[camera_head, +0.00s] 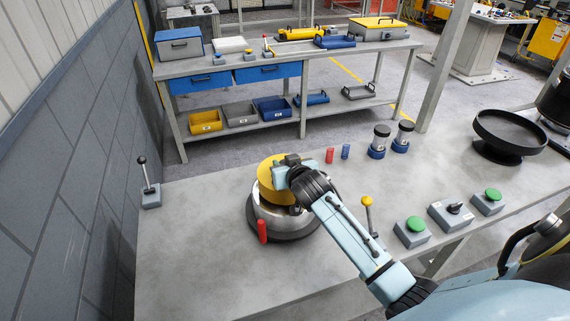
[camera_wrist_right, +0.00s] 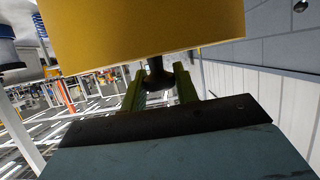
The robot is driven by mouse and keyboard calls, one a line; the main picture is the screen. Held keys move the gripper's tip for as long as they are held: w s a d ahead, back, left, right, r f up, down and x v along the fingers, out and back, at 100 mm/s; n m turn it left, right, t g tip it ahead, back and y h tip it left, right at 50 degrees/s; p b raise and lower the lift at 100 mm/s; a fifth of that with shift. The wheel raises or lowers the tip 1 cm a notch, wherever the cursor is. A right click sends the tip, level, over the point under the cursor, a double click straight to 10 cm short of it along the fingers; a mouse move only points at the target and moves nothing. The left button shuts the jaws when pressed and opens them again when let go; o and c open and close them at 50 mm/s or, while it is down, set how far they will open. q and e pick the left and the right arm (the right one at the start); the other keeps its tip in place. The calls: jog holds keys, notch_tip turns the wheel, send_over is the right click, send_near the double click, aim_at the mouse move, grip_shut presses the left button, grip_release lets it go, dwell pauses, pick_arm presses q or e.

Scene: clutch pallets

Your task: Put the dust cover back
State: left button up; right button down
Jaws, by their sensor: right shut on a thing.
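The yellow dust cover (camera_head: 267,184) is at my right gripper (camera_head: 287,172), directly over a round steel housing (camera_head: 268,214) on a dark base. In the right wrist view the yellow cover (camera_wrist_right: 145,30) fills the top, and the gripper's two fingers (camera_wrist_right: 158,88) are shut on its dark knob (camera_wrist_right: 157,73). The gripper and wrist hide part of the cover and of the housing's top. I cannot tell whether the cover touches the housing. My left gripper is not in view.
A red handle (camera_head: 263,230) stands at the housing's front. A yellow-knobbed lever (camera_head: 367,213) and green-button boxes (camera_head: 411,232) lie to the right. Red and blue cylinders (camera_head: 329,156) stand behind. A black round dish (camera_head: 511,132) is far right. The table's left part is clear except a lever box (camera_head: 151,196).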

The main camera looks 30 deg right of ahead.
jog(key=shift+f, duration=0.6)
jog(key=c, duration=1.1)
grip_release()
jog(key=shift+o, duration=0.2)
jog(key=shift+r, duration=0.55)
jog(key=shift+s+r, duration=0.25)
jog(key=v, duration=1.1)
jog(key=shift+s+p, duration=0.2)
jog(key=shift+p, duration=0.15)
jog(key=shift+a, duration=0.1)
